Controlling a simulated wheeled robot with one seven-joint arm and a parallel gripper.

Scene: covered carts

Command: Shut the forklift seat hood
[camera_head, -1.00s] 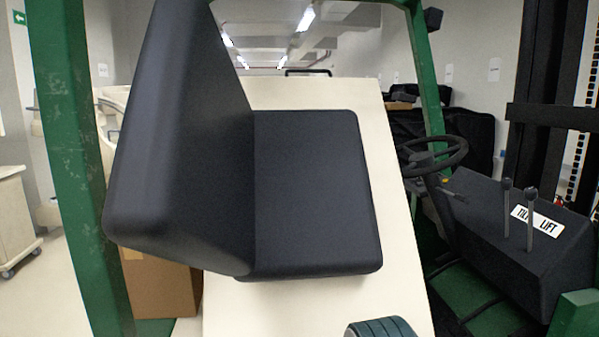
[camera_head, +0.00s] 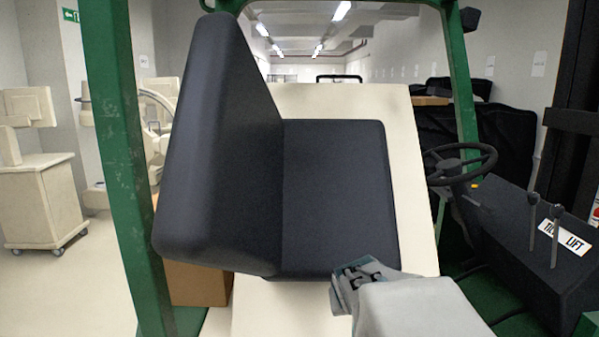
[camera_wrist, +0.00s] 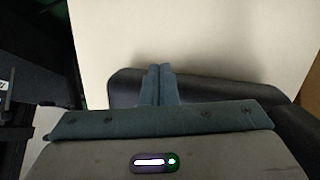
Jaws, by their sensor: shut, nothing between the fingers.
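The cream hood (camera_head: 408,150) fills the middle of the head view and carries a black seat. The backrest (camera_head: 215,140) rises on the left and the cushion (camera_head: 335,195) lies on the right. I cannot tell the hood's tilt for sure. My gripper (camera_head: 348,277) is in front of the cushion's near right corner; contact is unclear. In the wrist view its two fingers (camera_wrist: 158,72) are together and empty, over the dark cushion edge (camera_wrist: 215,85) with the cream hood (camera_wrist: 220,35) beyond. My gripper hides the hood's lower right part in the head view.
Green posts (camera_head: 130,160) stand left and right (camera_head: 462,80) of the seat. The steering wheel (camera_head: 460,163) and lever console (camera_head: 540,245) are on the right. A cardboard box (camera_head: 198,284) is behind the left post. A cream cart (camera_head: 45,200) stands far left on open floor.

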